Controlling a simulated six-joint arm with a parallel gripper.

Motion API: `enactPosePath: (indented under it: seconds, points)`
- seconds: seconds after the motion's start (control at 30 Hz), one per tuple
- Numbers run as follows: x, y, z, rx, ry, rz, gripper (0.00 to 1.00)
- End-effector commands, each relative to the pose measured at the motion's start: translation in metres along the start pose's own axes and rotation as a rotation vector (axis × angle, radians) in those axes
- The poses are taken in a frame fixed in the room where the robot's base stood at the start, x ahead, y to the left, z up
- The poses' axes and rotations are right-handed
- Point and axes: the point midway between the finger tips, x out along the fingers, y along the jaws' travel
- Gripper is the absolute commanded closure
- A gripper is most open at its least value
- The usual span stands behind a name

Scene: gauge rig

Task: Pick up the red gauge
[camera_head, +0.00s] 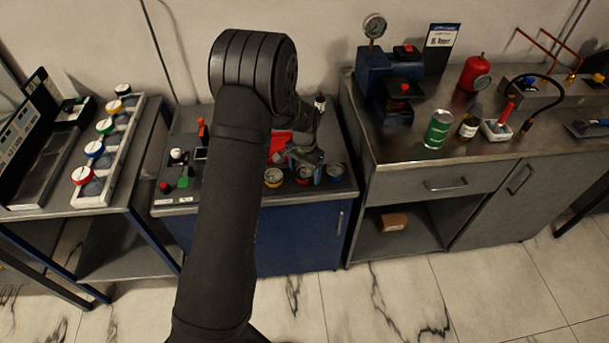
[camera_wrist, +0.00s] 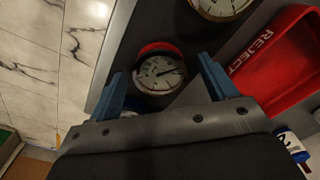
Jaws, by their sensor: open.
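A red gauge with a round white dial (camera_wrist: 161,73) sits on the workbench, its red rim showing along the top in the wrist view. In the head view it is the middle one of the row at the front edge of the blue cabinet (camera_head: 304,174). My gripper (camera_wrist: 160,66) is open, its two blue fingers on either side of the gauge in the picture. I cannot tell whether the fingers touch it. In the head view my gripper (camera_head: 305,159) is just behind and above the row, partly hidden by my arm.
A yellow gauge (camera_head: 273,178) and a blue gauge (camera_head: 335,172) flank the red one closely. A red tray marked REJECT (camera_wrist: 288,70) lies beside them. A rack of coloured gauges (camera_head: 107,150) stands on the left table. A steel counter (camera_head: 455,146) with bottles is at the right.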

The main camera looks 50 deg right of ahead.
Motion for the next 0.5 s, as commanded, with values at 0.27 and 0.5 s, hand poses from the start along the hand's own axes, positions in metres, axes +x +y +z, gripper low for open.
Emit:
enactPosePath:
  seconds: [0.27, 0.5]
  points:
    - [-0.0002, -0.0001, -0.0004, 0.0, 0.001, -0.001, 0.42]
    - [-0.0006, -0.0002, -0.0005, 0.0, 0.001, -0.001, 0.75]
